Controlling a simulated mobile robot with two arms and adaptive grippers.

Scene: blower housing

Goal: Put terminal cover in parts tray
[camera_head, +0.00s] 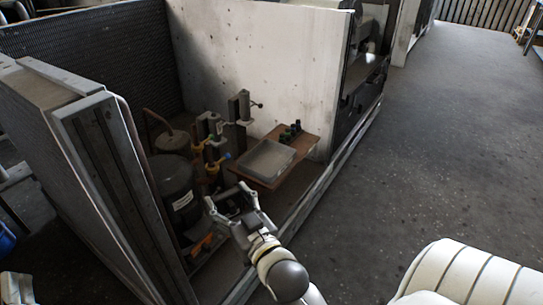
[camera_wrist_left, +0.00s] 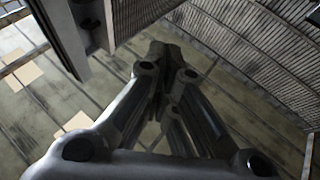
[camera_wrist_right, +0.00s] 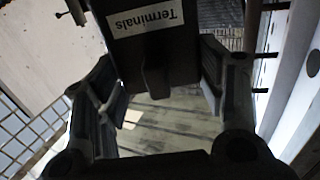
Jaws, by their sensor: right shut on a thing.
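The terminal cover (camera_wrist_right: 150,55) is a dark block with a white label reading "Terminals" in the right wrist view. It sits between the fingers of my right gripper (camera_wrist_right: 155,75), which is shut on it. In the head view my right gripper (camera_head: 228,197) is beside the black cylindrical compressor (camera_head: 176,190), below and left of the parts tray. The cover is hard to make out there. The parts tray (camera_head: 266,160) is shallow and grey, on a brown board. My left gripper (camera_wrist_left: 170,75) shows in the left wrist view with its fingers together and nothing visible between them.
Valves and pipes with yellow and blue parts (camera_head: 211,150) stand between the compressor and the tray. Small dark fittings (camera_head: 290,132) are on the board behind the tray. A pale panel (camera_head: 265,70) rises behind. A grey-framed panel (camera_head: 105,170) stands at left. Open floor (camera_head: 430,150) is at right.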

